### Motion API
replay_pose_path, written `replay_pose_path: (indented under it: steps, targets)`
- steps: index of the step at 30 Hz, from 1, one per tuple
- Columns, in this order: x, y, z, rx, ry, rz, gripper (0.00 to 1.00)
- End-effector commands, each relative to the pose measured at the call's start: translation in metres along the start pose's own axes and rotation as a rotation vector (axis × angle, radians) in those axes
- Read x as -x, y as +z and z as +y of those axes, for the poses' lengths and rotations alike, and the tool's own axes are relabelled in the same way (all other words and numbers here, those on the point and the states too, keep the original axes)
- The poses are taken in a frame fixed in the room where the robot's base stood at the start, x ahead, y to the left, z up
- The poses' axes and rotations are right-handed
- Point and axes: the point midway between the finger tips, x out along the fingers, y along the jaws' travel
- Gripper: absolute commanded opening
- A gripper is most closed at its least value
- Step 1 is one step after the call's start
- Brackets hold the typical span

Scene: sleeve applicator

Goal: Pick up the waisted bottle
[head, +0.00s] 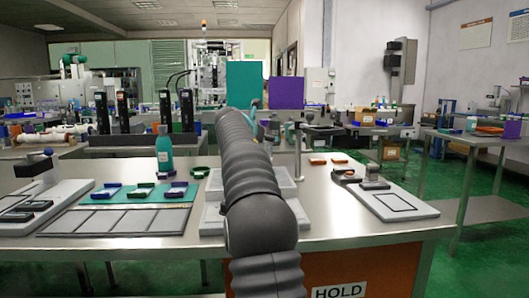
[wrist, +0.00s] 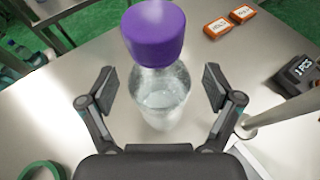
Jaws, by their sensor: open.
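A clear bottle (wrist: 163,95) with a purple cap (wrist: 154,33) stands on the metal table in the wrist view. It is likely the waisted bottle, though its outline is partly hidden by my gripper's body. My gripper (wrist: 159,88) is open, with one finger at each side of the bottle and a visible gap on both sides. In the head view my arm hides this bottle and most of the gripper. Another bottle, teal (head: 163,150), stands to the left on the table in the head view.
Orange blocks (wrist: 218,27) lie beyond the bottle. A black counter device (wrist: 295,73) and a slanting metal post (wrist: 285,113) are at right. A green ring (wrist: 42,171) lies at lower left. A teal mat (head: 140,193) with several small parts is left of my arm.

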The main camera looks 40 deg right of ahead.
Motion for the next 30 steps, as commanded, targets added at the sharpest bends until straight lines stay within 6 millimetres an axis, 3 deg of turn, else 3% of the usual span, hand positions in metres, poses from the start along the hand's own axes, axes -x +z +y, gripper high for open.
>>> replay_pose_path:
  steps: [2,12,23,30]
  targets:
    - [0.000,0.000,0.000,0.000,0.000,0.000,0.90]
    - [0.001,0.001,0.000,0.000,0.000,-0.001,0.08]
    - [0.003,0.005,0.000,0.000,0.000,-0.001,0.08]
    - [0.011,0.027,0.001,-0.002,0.000,-0.002,0.08]
